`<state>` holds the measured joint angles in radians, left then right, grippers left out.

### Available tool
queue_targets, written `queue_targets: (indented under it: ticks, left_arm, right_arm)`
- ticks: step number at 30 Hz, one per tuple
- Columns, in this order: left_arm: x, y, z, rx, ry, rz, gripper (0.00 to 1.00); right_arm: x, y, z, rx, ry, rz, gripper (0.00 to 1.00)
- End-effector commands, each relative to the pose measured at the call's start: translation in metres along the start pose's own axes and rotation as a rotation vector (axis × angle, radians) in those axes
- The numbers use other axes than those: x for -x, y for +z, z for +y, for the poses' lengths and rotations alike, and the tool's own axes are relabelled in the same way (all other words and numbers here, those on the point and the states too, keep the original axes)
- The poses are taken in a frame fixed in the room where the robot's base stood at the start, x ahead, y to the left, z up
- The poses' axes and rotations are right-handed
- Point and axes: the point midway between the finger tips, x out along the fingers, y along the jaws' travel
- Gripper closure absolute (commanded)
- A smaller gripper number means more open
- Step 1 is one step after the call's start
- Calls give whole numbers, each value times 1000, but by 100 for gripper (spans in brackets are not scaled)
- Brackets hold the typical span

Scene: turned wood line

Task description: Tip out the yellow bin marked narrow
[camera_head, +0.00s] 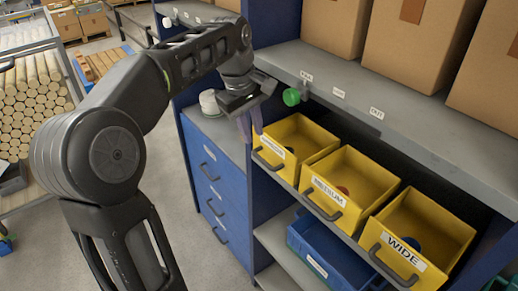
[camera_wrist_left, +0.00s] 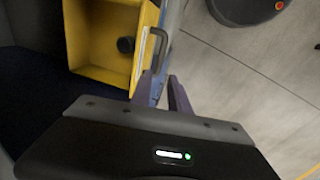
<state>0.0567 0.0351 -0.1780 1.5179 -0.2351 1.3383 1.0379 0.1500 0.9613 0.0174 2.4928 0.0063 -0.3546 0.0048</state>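The leftmost yellow bin (camera_head: 313,137) stands on the shelf; its front label is partly hidden and hard to read. Its front handle (camera_head: 267,160) also shows in the left wrist view (camera_wrist_left: 153,48). In that view the bin (camera_wrist_left: 88,40) is open-topped with a small dark thing inside. My left gripper (camera_head: 251,122) hangs at the bin's front left corner. Its two purple fingers (camera_wrist_left: 161,88) are apart with nothing held between them, tips close to the handle's near end; I cannot tell if they touch it. My right gripper is out of view.
Yellow bins marked MEDIUM (camera_head: 350,168) and WIDE (camera_head: 446,222) stand to the right. A blue bin (camera_head: 318,262) sits below. A grey shelf (camera_head: 350,92) with cardboard boxes overhangs the bins. A green round piece (camera_head: 292,97) is at its edge. Blue drawers (camera_head: 212,180) stand left.

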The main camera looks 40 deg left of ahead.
Motion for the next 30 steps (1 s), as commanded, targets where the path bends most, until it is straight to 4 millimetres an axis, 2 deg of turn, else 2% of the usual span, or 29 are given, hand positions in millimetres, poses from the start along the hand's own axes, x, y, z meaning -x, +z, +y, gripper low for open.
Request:
queue_targets:
  ticks: [7, 19, 23, 30]
  left_arm:
    - [-15, 0, 0, -1, -3, -2, 78]
    - [-71, 0, 0, -1, -2, -1, 78]
    - [-78, 0, 0, -1, -1, -1, 78]
    - [-79, 0, 0, -1, 0, 0, 78]
  right_arm:
    - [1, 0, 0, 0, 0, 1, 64]
    - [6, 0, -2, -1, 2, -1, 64]
    - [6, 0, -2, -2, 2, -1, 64]
    - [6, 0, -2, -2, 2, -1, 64]
